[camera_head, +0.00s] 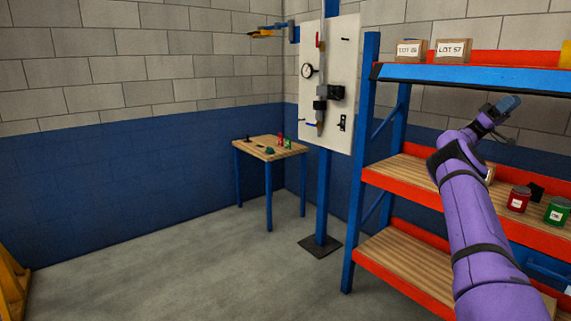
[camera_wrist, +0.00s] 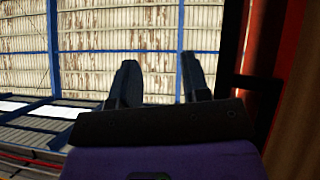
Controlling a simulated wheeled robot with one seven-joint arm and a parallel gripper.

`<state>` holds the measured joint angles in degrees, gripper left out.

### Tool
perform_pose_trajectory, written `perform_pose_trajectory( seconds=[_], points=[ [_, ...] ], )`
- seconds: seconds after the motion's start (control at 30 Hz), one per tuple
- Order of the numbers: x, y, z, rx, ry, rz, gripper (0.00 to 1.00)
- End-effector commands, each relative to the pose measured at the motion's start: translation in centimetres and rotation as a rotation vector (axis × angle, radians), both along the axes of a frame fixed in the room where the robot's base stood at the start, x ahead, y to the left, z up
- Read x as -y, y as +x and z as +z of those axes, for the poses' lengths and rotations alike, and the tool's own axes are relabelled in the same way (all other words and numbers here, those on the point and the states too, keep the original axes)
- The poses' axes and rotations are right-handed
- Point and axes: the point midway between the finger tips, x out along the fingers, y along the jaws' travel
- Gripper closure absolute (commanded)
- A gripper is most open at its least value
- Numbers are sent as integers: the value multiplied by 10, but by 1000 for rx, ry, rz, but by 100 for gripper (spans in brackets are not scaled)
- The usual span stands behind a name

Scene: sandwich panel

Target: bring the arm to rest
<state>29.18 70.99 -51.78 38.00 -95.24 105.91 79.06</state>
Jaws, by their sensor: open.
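My purple arm reaches up from the lower right in the head view, in front of the shelf rack. My gripper (camera_head: 503,108) is at its raised end, in front of the gap between the top and middle shelves. In the wrist view my gripper (camera_wrist: 158,85) shows two dark fingers spread apart with nothing between them. Beyond the fingers are the roof panels and blue beams, so the gripper points upward. The gripper's exact distance from the rack is hard to tell.
The blue and orange rack (camera_head: 368,150) holds boxes (camera_head: 411,50) above, and a red can (camera_head: 519,199) and a green can (camera_head: 557,211) on the middle shelf. A white panel (camera_head: 330,85) stands left of it. A small table (camera_head: 269,148) stands in the corner. The floor (camera_head: 190,270) is clear.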

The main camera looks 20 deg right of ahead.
Motion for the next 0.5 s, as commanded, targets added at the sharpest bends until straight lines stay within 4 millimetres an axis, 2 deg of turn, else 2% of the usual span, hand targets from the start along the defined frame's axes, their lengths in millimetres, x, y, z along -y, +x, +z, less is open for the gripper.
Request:
perform_pose_trajectory(
  seconds=[0.17,0.3,0.5],
  points=[
    [1,-33,34,123,166,-55,57],
    [-1,-66,55,247,368,-89,57],
    [-15,-106,67,402,677,-87,57]
  ],
)
